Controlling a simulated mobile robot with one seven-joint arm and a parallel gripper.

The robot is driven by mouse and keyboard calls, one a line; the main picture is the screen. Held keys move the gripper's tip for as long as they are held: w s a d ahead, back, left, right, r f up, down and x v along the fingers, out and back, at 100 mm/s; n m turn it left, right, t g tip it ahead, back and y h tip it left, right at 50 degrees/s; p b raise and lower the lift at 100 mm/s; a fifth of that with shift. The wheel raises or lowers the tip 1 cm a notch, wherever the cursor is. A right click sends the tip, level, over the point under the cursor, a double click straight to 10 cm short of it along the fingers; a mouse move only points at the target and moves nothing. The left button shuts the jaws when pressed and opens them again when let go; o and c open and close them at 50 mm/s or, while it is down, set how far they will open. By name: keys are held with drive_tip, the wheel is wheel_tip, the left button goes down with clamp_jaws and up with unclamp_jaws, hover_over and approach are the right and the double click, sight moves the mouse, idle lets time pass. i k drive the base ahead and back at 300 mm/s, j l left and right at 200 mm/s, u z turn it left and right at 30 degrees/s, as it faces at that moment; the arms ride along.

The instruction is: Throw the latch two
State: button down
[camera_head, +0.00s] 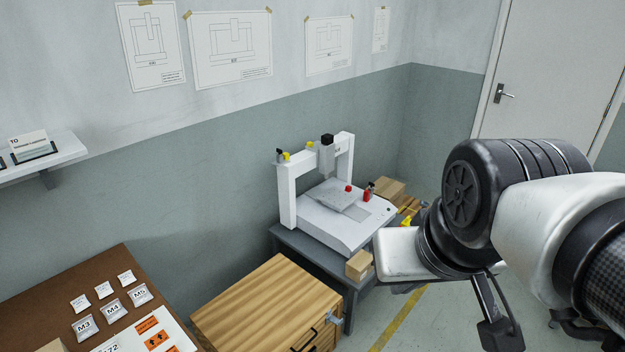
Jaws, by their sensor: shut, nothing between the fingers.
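The white gantry screwdriver machine (288,195) stands on a grey table against the wall. Its dark-topped screwdriver head (326,157) hangs from the crossbeam over the bed (335,228). Small yellow and black fittings (284,156) sit on the beam at left. A red knob (348,188) and a red upright part (367,194) stand on the bed. I cannot tell which of these, if any, is latch two; any label is too small to read. My gripper (497,325) is at the lower right, in front of and apart from the machine. It is shut and empty, partly cut off by my arm.
A wooden cabinet (262,300) with black handles stands in front of the machine's grey table (283,243). A brown board (60,295) with labelled packets is lower left. A door (540,85) is right.

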sight(335, 319)
drive_tip(key=i, duration=0.6)
drive_tip(key=i+l+u, duration=0.4)
drive_tip(key=l, duration=0.25)
drive_tip(key=l+u, duration=0.2)
drive_tip(key=l, duration=0.15)
drive_tip(key=i+l+u, duration=0.15)
drive_tip(key=l, duration=0.25)
drive_tip(key=i+l+u, duration=0.2)
drive_tip(key=l, duration=0.15)
drive_tip(key=k, duration=0.1)
